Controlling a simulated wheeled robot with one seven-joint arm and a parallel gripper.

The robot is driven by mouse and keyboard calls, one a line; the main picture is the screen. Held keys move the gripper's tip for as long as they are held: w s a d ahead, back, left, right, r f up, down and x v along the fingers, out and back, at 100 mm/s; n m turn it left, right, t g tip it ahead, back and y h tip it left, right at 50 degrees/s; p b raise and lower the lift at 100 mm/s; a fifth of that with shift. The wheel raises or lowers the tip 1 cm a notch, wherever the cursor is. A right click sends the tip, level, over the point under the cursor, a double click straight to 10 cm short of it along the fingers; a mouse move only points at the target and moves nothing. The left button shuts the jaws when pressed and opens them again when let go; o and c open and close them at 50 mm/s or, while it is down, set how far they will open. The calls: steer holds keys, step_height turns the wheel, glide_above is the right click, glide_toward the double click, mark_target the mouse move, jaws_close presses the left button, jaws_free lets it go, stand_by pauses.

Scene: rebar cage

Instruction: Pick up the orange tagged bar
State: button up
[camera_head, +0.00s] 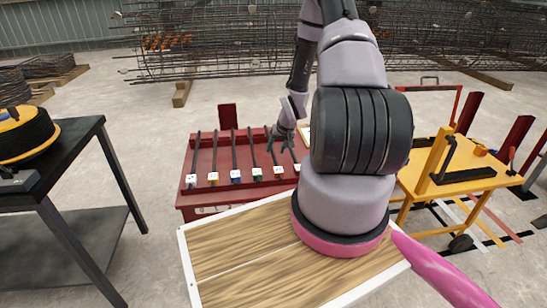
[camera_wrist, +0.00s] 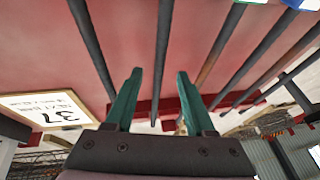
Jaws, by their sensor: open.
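Several dark bars lie side by side on a red rack (camera_head: 205,160), each with a coloured tag block at its near end. My gripper (camera_head: 282,143) is over the rack's right part, by this bar's far half. In the wrist view my gripper (camera_wrist: 155,80) is open.
Neighbouring bars lie close on both sides, one at left (camera_wrist: 92,50) in the wrist view. A white card marked 37 (camera_wrist: 45,108) is beside the rack. A wooden board (camera_head: 235,250) is in front, a yellow cart (camera_head: 455,178) right, a dark table (camera_head: 75,140) left.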

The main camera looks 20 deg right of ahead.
mark_target(274, 154)
steer(key=shift+x, duration=1.5)
jaws_close()
